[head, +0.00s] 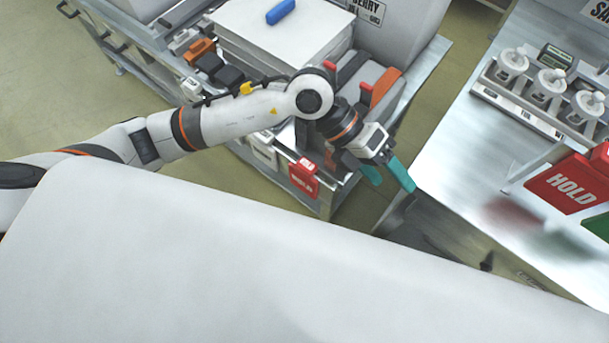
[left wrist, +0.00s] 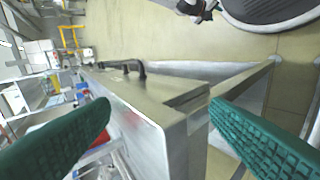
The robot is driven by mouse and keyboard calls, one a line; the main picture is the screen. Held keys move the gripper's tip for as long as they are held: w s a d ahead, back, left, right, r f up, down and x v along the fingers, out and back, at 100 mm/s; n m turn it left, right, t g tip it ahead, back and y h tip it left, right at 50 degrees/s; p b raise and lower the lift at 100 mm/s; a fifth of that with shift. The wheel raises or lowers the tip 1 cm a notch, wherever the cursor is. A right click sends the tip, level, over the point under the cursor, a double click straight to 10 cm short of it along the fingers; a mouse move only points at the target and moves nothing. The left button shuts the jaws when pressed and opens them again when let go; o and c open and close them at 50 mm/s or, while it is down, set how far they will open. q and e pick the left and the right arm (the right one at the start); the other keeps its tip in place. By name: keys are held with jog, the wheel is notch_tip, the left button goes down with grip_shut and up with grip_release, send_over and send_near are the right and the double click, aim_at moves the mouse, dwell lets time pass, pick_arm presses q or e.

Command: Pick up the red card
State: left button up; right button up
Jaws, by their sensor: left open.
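A red card lettered HOLD (head: 570,183) stands at the right edge of the head view, at the near side of the steel table. A smaller red item with white lettering (head: 304,178) is on the front of the cart at the middle. My left gripper (head: 389,178) is open and empty, between the cart and the table and well to the left of the HOLD card. In the left wrist view its two green fingers (left wrist: 160,112) are spread, with a metal table corner beyond them. My right gripper is not in view.
The steel table (head: 460,150) carries a rack of white-lidded containers (head: 550,85). A green card (head: 598,226) is partly cut off beside the red one. The cart (head: 425,65) holds boxes and tools. A large white surface (head: 250,270) fills the front.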

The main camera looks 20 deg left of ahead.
pick_arm(q)
jog(key=w+a+f+t+y, duration=0.2)
jog(key=w+a+f+y, duration=0.3)
jog(key=a, duration=0.4)
jog(key=y, duration=0.5)
send_over(308, 162)
jog(key=shift+n+t, duration=0.3)
jog(key=shift+n, duration=0.1)
notch_tip(308, 162, down, 7)
jog(key=shift+d+r+p, duration=0.1)
jog(key=shift+p, duration=0.3)
jog(key=shift+f+p, duration=0.55)
jog(key=shift+f, duration=2.7)
jog(key=shift+c, duration=0.2)
jog(key=c, duration=1.3)
